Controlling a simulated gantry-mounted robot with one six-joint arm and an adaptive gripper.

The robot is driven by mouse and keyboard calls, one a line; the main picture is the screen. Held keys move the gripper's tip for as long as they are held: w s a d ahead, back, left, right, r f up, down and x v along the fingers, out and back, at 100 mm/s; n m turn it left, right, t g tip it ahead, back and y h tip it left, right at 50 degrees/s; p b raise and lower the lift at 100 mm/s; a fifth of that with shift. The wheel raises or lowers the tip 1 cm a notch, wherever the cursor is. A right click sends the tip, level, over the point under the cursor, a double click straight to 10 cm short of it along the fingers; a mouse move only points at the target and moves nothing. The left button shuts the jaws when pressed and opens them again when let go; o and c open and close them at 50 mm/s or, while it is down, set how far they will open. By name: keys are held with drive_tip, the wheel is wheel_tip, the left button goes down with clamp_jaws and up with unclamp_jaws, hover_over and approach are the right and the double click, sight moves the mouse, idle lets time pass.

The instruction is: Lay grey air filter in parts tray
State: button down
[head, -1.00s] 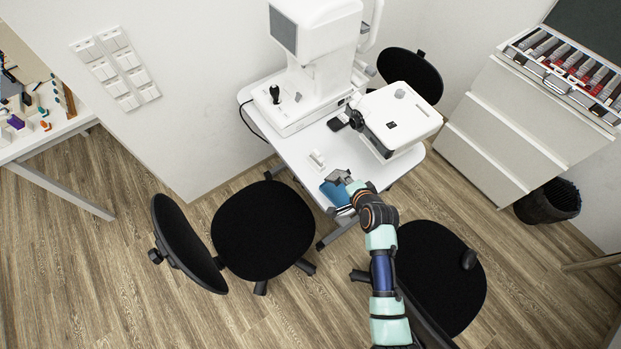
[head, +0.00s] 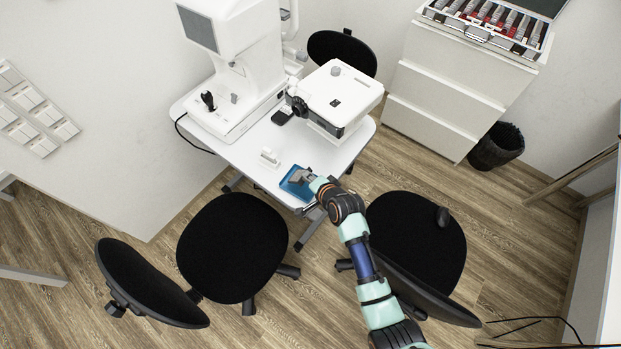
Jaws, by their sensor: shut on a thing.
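The blue parts tray (head: 291,188) lies on the white table near its front edge. My gripper (head: 304,178) is at the tray's right side, reaching over it from the lower right. It is shut on a small grey piece, which I take to be the grey air filter (head: 297,175), over the tray. The fingers are small here and partly hidden by the wrist. I cannot tell whether the filter touches the tray floor.
A small white holder (head: 268,158) stands left of the tray on the table (head: 233,150). A large white eye-test machine (head: 235,60) and a white box-shaped device (head: 340,95) stand behind. Black chairs (head: 233,245) (head: 415,240) flank my arm.

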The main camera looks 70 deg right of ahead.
drive_tip(key=shift+f+b, duration=0.3)
drive_tip(key=shift+f, duration=0.35)
drive_tip(key=c, duration=1.1)
unclamp_jaws()
drive_tip(key=shift+o, duration=0.2)
drive_tip(key=shift+r, duration=0.1)
drive_tip(key=v, duration=1.2)
